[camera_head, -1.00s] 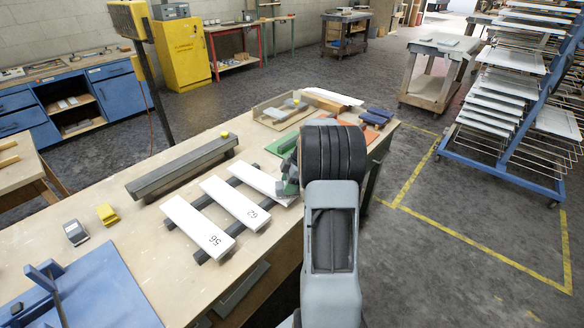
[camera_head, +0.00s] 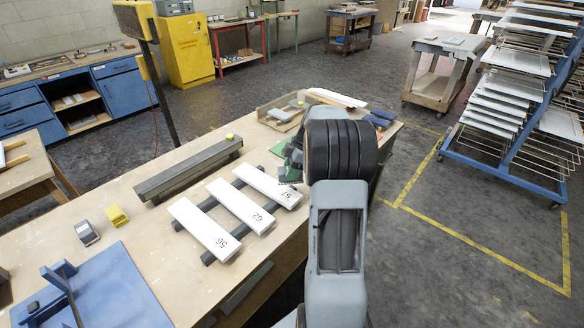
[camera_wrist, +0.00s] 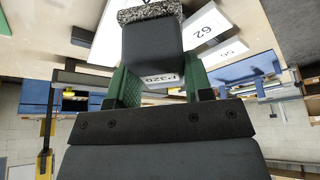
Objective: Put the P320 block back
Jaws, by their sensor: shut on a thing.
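The P320 block (camera_wrist: 152,55) is dark, with a speckled coarse face and a pale label reading P320. My gripper (camera_wrist: 160,82) is shut on it, with green fingers on either side in the wrist view. In the head view my gripper (camera_head: 291,166) is mostly hidden behind my arm, over the bench (camera_head: 150,235) near the far end of the white board marked 57 (camera_head: 266,186). The block cannot be made out clearly there.
White boards marked 62 (camera_head: 240,206) and 56 (camera_head: 203,226) lie across dark rails. A long grey beam (camera_head: 188,170) lies behind them. A shallow tray (camera_head: 268,117), a green piece (camera_head: 279,149) and blue pieces (camera_head: 381,117) are at the far end.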

